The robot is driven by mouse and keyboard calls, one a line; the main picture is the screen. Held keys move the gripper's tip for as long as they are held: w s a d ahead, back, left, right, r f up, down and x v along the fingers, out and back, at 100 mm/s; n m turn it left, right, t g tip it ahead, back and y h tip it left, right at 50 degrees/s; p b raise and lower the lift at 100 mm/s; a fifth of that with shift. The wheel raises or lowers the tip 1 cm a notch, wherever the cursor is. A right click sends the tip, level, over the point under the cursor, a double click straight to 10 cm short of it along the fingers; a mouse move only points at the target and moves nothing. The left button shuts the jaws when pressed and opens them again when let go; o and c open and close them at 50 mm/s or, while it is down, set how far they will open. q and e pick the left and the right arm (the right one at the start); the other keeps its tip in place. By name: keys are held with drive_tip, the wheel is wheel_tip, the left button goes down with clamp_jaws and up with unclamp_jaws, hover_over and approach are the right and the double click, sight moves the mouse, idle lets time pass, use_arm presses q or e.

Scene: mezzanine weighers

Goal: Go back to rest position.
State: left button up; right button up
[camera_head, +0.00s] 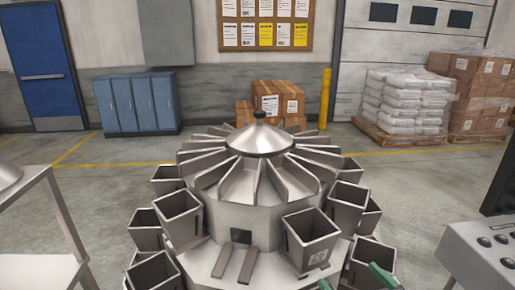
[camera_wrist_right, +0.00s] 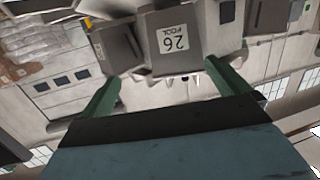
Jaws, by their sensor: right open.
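My right gripper (camera_head: 354,281) shows at the bottom edge of the head view as two green fingertips, below and to the right of the front weigher bucket. In the right wrist view the green fingers (camera_wrist_right: 165,74) are spread apart with nothing held between them. Beyond them is a grey bucket (camera_wrist_right: 174,38) with a white label reading "26 POOL". In the head view a labelled bucket (camera_head: 311,240) hangs at the front right of the multihead weigher (camera_head: 235,215). My left gripper is not in view.
Several metal buckets ring the weigher close to my right gripper. A steel table (camera_head: 40,272) stands at left and a grey control panel (camera_head: 485,255) with black buttons at right. Blue lockers (camera_head: 140,103), cartons (camera_head: 273,100) and pallets of sacks (camera_head: 408,100) stand farther back.

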drive_tip(key=s+f+g+h, duration=0.4)
drive_tip(key=s+f+g, duration=0.9)
drive_tip(key=s, duration=0.5)
drive_tip(key=s+f+g+b, duration=0.1)
drive_tip(key=s+f+b, duration=0.15)
drive_tip(key=f, duration=2.55)
drive_tip(key=s+d+f+g+b, duration=0.1)
drive_tip(key=s+d+f, duration=0.2)
drive_tip(key=s+f, duration=1.3)
drive_tip(key=shift+s+d, duration=0.2)
drive_tip(key=shift+s, duration=0.25)
